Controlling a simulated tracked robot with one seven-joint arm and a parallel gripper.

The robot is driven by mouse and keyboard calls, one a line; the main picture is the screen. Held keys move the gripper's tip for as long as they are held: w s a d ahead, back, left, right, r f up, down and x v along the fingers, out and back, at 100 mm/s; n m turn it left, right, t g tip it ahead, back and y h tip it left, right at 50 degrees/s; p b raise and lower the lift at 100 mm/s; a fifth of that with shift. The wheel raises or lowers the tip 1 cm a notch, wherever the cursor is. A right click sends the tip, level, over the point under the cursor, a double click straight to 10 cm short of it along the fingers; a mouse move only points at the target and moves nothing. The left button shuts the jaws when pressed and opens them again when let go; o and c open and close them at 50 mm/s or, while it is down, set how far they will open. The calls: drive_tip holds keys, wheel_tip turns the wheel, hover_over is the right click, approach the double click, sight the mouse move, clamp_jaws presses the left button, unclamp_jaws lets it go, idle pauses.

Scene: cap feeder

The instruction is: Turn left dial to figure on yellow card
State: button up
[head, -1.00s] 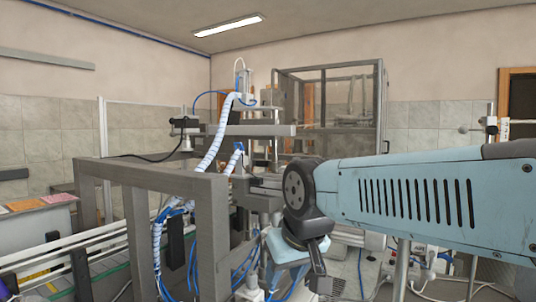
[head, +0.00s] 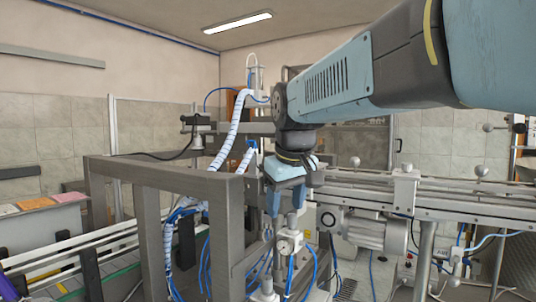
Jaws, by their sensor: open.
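My gripper (head: 287,200) hangs pointing down in the middle of the head view, with its blue and dark fingers apart. A small round pale-faced gauge (head: 284,246) is on the upright fittings just below it; this may be the left dial, but I cannot read its figure. A second round pale face (head: 328,218) shows to the right, at the end of a grey motor-like cylinder. I cannot tell whether it is a dial. Coloured sheets lie on the bench at far left: one orange (head: 36,203), one pink (head: 69,196). No yellow card can be made out clearly.
A grey frame (head: 150,180) stands left of my gripper, with blue tubes and a white-banded hose (head: 230,130) close by. A metal rail (head: 440,196) runs to the right. A conveyor (head: 70,255) lies at lower left.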

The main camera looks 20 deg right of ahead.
drive_tip(key=w+d+r+n+g+y, duration=0.1)
drive_tip(key=w+d+r, duration=0.25)
drive_tip(key=w, duration=0.25)
drive_tip(key=w+d+r+n, duration=0.2)
drive_tip(key=w+r, duration=0.3)
drive_tip(key=w, duration=0.1)
drive_tip(key=w+d+r+n+g+y, duration=0.1)
drive_tip(key=w+d+r, duration=0.2)
drive_tip(key=w+r, duration=0.25)
drive_tip(key=w+d+r+n+y, duration=0.1)
drive_tip(key=w+d+r+n, duration=0.15)
drive_tip(key=d, duration=0.55)
drive_tip(key=w+d+r+n+y, duration=0.1)
drive_tip(key=w+d+r, duration=0.15)
drive_tip(key=d, duration=0.65)
drive_tip(key=x, duration=1.3)
drive_tip(key=shift+s+a, duration=0.25)
drive_tip(key=shift+a, duration=0.1)
drive_tip(key=shift+c, duration=0.3)
drive_tip(key=c, duration=0.9)
drive_tip(key=shift+a, duration=0.25)
clamp_jaws()
drive_tip(key=shift+d, duration=0.15)
